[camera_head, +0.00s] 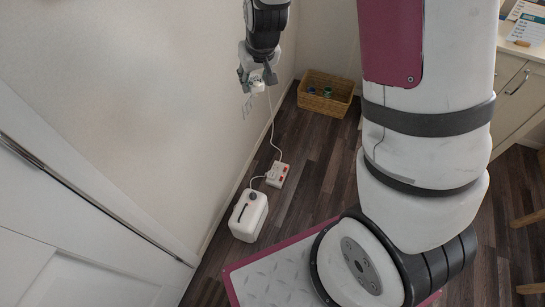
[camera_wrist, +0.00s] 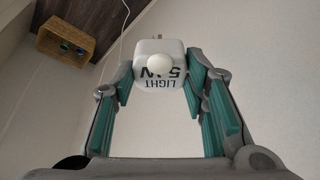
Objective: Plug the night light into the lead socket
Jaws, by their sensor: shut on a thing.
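The night light (camera_wrist: 160,72) is a white block with a round white bulb and upside-down lettering reading "LIGHT" and "5W". Its pins show at its far top edge in the wrist view. My gripper (camera_wrist: 161,78) is shut on it, with green-padded fingers on both sides. In the head view my gripper (camera_head: 254,84) holds the night light (camera_head: 258,87) high above the floor by the wall. The lead socket (camera_head: 277,174) is a white block with red switches, lying on the floor below, apart from the night light. Its hole details are too small to tell.
A white cable (camera_head: 272,125) rises from the socket towards my gripper; its upper end is unclear. A second cable joins the socket to a white box (camera_head: 248,216) with a dark handle. A wicker basket (camera_head: 325,94) stands behind.

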